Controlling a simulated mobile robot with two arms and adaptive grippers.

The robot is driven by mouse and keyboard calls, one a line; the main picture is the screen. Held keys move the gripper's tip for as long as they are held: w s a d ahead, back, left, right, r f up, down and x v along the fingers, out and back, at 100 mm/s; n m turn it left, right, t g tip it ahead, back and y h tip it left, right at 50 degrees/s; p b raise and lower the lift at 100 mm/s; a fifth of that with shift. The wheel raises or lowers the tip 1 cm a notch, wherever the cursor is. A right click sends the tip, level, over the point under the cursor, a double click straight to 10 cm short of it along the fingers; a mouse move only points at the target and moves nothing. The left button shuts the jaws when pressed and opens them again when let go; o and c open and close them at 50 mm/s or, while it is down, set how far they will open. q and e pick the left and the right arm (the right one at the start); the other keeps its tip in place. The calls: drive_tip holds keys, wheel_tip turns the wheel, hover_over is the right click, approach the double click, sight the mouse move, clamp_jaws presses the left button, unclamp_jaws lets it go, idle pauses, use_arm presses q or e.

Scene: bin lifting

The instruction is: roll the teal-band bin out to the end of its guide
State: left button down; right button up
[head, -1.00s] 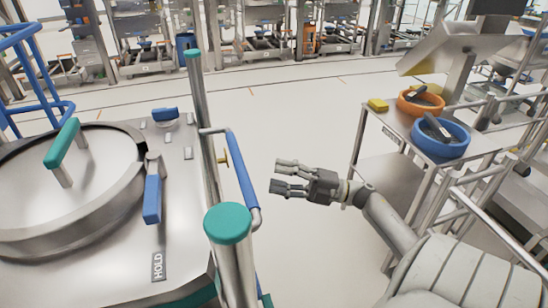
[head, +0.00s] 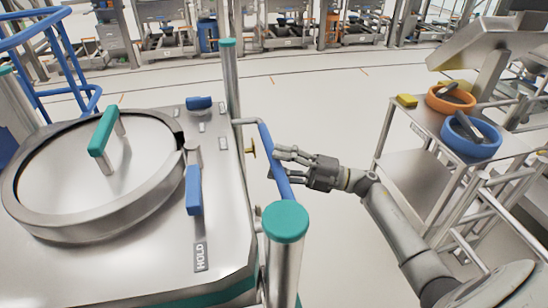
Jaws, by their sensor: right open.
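The steel bin (head: 165,255) fills the left of the head view, with a teal band (head: 215,298) low on its front. Its round lid (head: 85,195) has a teal handle (head: 104,130), and a blue latch handle (head: 194,190) sits beside it. A blue push bar (head: 268,150) runs along the bin's right side. My right gripper (head: 276,162) is open, its fingertips at the push bar from the right; I cannot tell whether they touch it. My left gripper is not in view.
Teal-capped posts stand at the bin's right, one near (head: 285,222) and one far (head: 229,90). A steel cart (head: 405,165) at right carries an orange bowl (head: 451,99) and a blue bowl (head: 470,137). Blue railing (head: 62,60) stands at far left. Open floor lies between bin and cart.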

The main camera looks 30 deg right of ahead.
drive_tip(key=shift+x, duration=0.95)
drive_tip(key=shift+c, duration=0.3)
clamp_jaws()
